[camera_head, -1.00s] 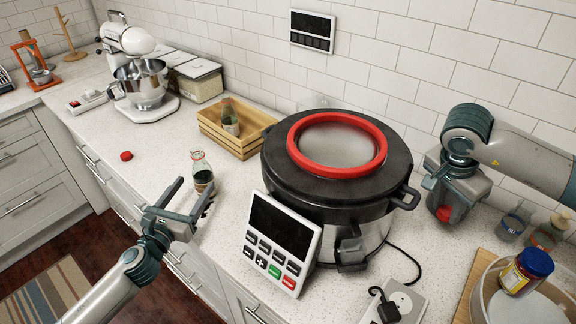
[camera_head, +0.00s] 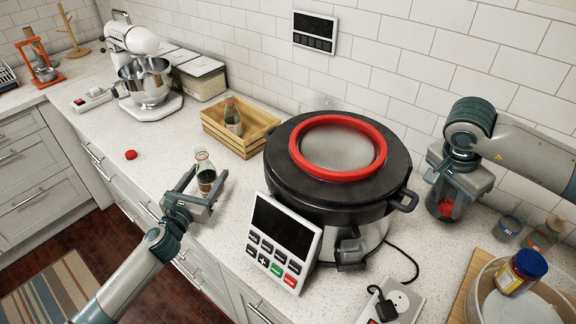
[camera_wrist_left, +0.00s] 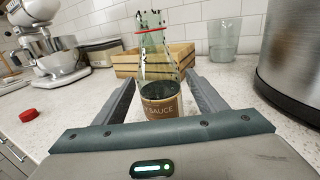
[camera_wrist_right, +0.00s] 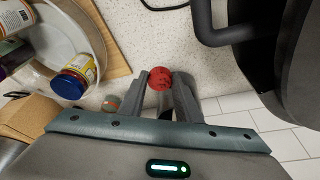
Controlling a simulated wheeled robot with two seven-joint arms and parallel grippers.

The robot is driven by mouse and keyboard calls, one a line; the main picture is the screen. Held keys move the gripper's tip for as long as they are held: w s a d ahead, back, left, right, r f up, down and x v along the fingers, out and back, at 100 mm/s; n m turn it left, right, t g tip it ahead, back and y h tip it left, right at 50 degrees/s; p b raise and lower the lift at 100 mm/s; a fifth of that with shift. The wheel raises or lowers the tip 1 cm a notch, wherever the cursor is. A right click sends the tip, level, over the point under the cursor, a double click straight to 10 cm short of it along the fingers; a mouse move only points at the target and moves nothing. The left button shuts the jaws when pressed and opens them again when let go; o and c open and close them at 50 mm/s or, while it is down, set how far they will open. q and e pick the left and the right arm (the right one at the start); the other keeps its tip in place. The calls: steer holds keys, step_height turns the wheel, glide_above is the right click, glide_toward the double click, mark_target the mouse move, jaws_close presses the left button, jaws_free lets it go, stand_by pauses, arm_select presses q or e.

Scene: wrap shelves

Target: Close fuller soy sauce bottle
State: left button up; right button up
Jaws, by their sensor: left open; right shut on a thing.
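An open soy sauce bottle (camera_head: 206,182) with dark liquid stands upright on the counter. My left gripper (camera_head: 208,176) is open with a finger on either side of it. In the left wrist view the bottle (camera_wrist_left: 160,98) stands between the fingers, its label facing me. A second bottle (camera_head: 232,119) stands in the wooden crate; its fill level is hard to tell. One red cap (camera_head: 131,155) lies on the counter at the left; it also shows in the left wrist view (camera_wrist_left: 28,115). My right gripper (camera_head: 446,208) is shut on another red cap (camera_wrist_right: 159,78), above the counter.
The wooden crate (camera_head: 212,127) stands behind the bottle. A big cooker (camera_head: 335,200) with a tilted control panel (camera_head: 282,240) stands between my arms. Small bottles (camera_head: 508,226) and a pan with a jar (camera_head: 527,268) are at the right. A mixer (camera_head: 146,85) stands at the left.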

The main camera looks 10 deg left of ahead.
mark_target(200, 148)
arm_select(q)
steer(key=shift+c, duration=0.2)
stand_by(0.3)
steer(key=shift+w, duration=0.1)
steer(key=c, duration=1.4)
steer(key=shift+r, duration=0.35)
steer(key=shift+r, duration=4.65)
arm_select(e)
steer(key=shift+f, duration=0.2)
arm_select(q)
steer(key=o, duration=0.4)
jaws_close()
